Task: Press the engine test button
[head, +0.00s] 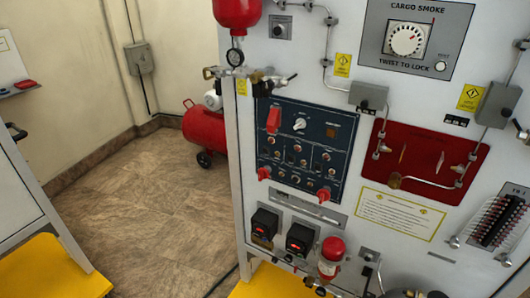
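A separate round button (440,66) sits on the grey cargo smoke plate (382,54) at the upper right. Neither of my grippers is in view.
A red plate (410,157) with levers is right of the blue panel. A red compressor (203,131) stands behind.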

